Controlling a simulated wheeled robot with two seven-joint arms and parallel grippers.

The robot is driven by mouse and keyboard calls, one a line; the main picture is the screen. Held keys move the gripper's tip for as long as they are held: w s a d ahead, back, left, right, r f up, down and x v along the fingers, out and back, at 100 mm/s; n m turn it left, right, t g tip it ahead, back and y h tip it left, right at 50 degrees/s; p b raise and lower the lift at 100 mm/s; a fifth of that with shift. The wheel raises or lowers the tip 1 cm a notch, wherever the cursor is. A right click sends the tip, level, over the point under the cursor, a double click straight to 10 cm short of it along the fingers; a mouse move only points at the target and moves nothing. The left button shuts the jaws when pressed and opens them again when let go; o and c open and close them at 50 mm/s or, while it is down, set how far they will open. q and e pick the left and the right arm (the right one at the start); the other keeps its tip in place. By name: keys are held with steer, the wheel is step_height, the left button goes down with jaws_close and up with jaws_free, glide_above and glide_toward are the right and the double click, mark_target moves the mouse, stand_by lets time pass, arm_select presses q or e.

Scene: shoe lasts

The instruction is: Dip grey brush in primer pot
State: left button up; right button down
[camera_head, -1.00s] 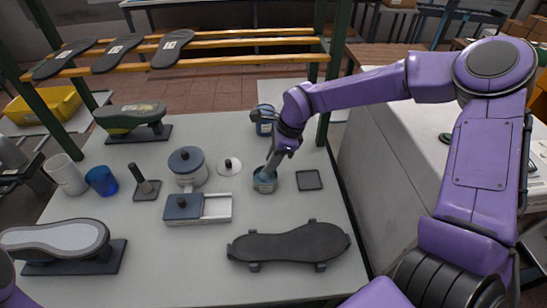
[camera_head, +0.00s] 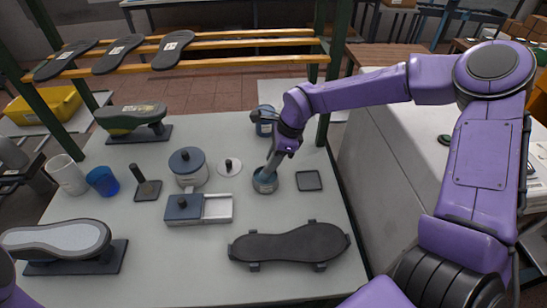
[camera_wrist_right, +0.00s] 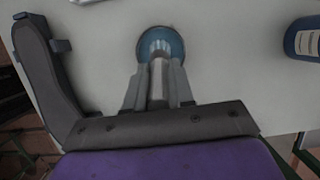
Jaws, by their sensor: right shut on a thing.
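The primer pot (camera_head: 264,187) is a small round blue-grey pot standing on the table. My right gripper (camera_head: 275,163) is above it, shut on the grey brush, which points down into the pot's mouth. In the right wrist view, the gripper's fingers (camera_wrist_right: 158,95) clasp the brush's grey handle (camera_wrist_right: 157,78), and the brush's lower end overlaps the inside of the round blue pot (camera_wrist_right: 175,40). The bristle tip is hard to make out, so its depth in the pot cannot be told. My left gripper is out of view.
A white disc with a black knob (camera_head: 229,167) and a dark square pad (camera_head: 309,181) lie beside the pot. A blue labelled can (camera_head: 265,128) stands behind. A lidded pot (camera_head: 190,179), a box (camera_head: 215,207) and a dark sole form (camera_head: 290,246) are nearby.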

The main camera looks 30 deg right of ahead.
steer(key=shift+r+p, duration=2.6)
steer(key=shift+r, duration=0.75)
